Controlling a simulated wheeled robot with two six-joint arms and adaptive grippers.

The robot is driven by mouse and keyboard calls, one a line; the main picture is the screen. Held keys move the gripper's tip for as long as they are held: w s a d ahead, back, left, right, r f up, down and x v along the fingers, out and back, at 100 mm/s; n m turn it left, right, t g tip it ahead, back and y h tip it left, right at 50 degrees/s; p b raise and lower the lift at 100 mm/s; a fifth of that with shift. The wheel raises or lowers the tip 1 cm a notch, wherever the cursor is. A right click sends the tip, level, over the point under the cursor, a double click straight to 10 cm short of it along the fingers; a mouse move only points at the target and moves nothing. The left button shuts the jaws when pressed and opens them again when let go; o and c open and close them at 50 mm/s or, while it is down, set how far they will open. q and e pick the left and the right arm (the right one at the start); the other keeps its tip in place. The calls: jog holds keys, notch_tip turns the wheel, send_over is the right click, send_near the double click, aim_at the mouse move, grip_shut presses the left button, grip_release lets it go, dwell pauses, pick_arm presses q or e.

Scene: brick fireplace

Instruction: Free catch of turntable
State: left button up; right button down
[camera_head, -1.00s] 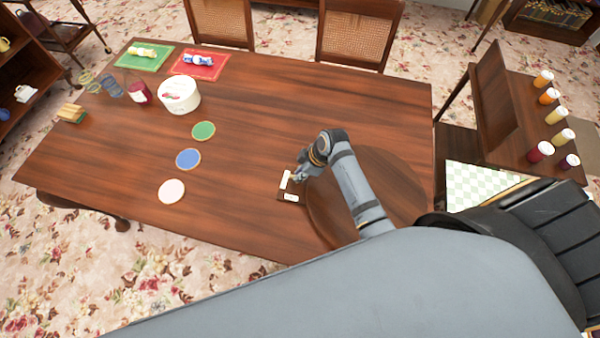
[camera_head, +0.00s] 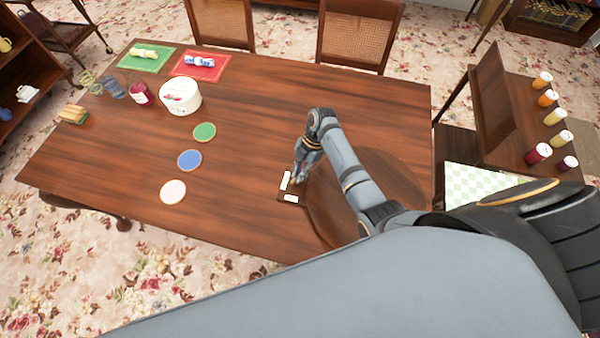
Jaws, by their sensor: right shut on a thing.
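The turntable (camera_head: 396,180) is a round dark wooden disc lying on the right part of the table. Beside its left edge is the catch (camera_head: 291,198), a small dark plate with two pale pieces on it. My right gripper (camera_head: 296,180) reaches down over the turntable to the catch and is shut on a part of it. The fingertips are small, and the exact part held cannot be made out. My forearm hides the middle of the turntable. My left gripper is not in view.
The wooden table (camera_head: 250,120) is clear around the catch. To its left lie a green disc (camera_head: 204,131), a blue disc (camera_head: 189,159) and a pale disc (camera_head: 173,191). A white tub (camera_head: 180,100) stands behind them. Several jars stand on the right side table (camera_head: 515,150).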

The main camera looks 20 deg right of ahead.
jog(key=n+g, duration=0.1)
jog(key=n, duration=0.2)
jog(key=n+h, duration=0.1)
jog(key=n, duration=0.2)
jog(key=shift+w+a+g+h, duration=0.2)
jog(key=shift+g+h, duration=0.1)
jog(key=shift+g, duration=0.1)
jog(key=shift+n, duration=0.4)
jog(key=c, duration=1.4)
grip_release()
jog(key=v, duration=0.7)
jog(key=shift+r, duration=0.2)
jog(key=shift+w, duration=0.1)
